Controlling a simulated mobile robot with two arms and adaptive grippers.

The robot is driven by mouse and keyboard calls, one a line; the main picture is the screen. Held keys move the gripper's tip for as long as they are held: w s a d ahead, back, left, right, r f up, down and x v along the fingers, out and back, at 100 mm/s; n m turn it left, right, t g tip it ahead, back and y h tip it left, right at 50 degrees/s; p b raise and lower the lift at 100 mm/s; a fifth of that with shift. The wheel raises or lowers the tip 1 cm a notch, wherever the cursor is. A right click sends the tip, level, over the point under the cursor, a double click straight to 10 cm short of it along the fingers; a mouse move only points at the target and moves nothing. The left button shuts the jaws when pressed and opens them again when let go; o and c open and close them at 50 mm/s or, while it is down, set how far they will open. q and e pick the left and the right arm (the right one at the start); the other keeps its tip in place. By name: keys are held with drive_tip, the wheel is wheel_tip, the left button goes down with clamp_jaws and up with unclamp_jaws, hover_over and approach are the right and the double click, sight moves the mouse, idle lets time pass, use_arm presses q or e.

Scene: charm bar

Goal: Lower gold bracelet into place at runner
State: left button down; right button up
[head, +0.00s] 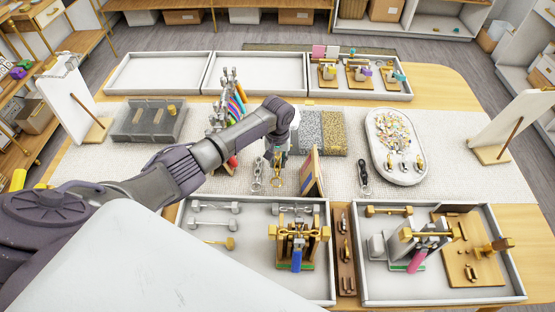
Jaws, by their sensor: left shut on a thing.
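My left gripper (277,153) reaches in over the middle of the table and points down. It is shut on the gold bracelet (278,173), a small gold piece that hangs below the fingers. The fingers are small and partly hidden by my wrist. The pale woven runner (462,150) lies across the table under the bracelet. I cannot tell whether the bracelet touches the runner. My right gripper is not in view.
A silver chain piece (257,174) lies left of the bracelet, and an upright striped board (314,172) stands close right. A dark-handled tool (364,176) and an oval charm tray (372,150) are farther right. Front trays (328,265) hold jewellery stands.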

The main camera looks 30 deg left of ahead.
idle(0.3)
use_arm(q)
drive_tip(key=shift+f, duration=1.5)
idle(2.5)
drive_tip(key=c, duration=0.9)
unclamp_jaws()
wheel_tip(320, 180, up, 12)
drive_tip(key=shift+f, duration=0.1)
